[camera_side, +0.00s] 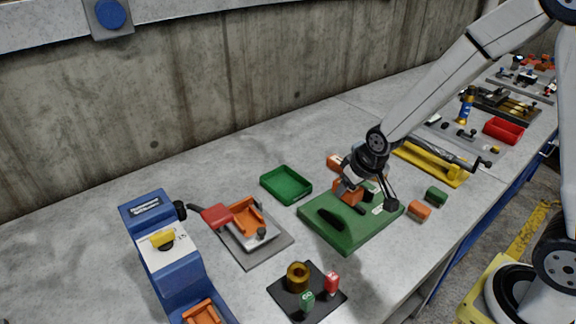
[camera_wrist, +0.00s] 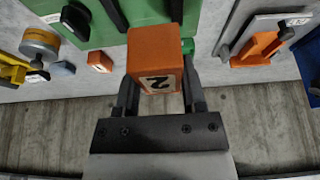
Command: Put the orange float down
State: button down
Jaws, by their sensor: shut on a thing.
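My gripper (camera_side: 350,188) is shut on an orange float (camera_side: 346,197), a block that shows a black "2" on a pale label in the wrist view (camera_wrist: 155,55). The fingers (camera_wrist: 160,88) sit on either side of the block. In the side view the float is over the green board (camera_side: 340,236), near its back middle. I cannot tell whether it touches the board. The board also shows at the top of the wrist view (camera_wrist: 205,14). A dark, elongated slot or piece (camera_side: 330,219) is on the board, left of the float. My gripper hides part of the board.
Another orange block (camera_side: 420,211) and a green block (camera_side: 436,195) lie right of the board. An orange piece (camera_side: 335,162) lies behind it. A green tray (camera_side: 286,184) and a grey plate with an orange bracket (camera_side: 247,217) stand left. The counter between tray and wall is clear.

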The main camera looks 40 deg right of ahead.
jog(key=shift+w+a+r, duration=0.1)
jog(key=shift+a+r, duration=0.15)
jog(key=shift+a, duration=0.25)
jog(key=a+r, duration=0.4)
jog(key=a, duration=0.3)
jog(key=a+r, duration=0.3)
jog(key=a, duration=0.4)
jog(key=shift+r, duration=0.35)
jog(key=shift+w, duration=0.15)
jog(key=shift+w+a+f, duration=0.65)
jog(key=shift+w+f, duration=0.9)
jog(key=shift+w, duration=0.6)
jog(key=shift+w+a+f, duration=0.65)
jog(key=shift+w+f, duration=0.95)
jog(key=shift+w, duration=0.5)
jog(key=shift+w+a+f, duration=0.65)
jog(key=shift+w+f, duration=0.9)
jog(key=shift+w, duration=0.6)
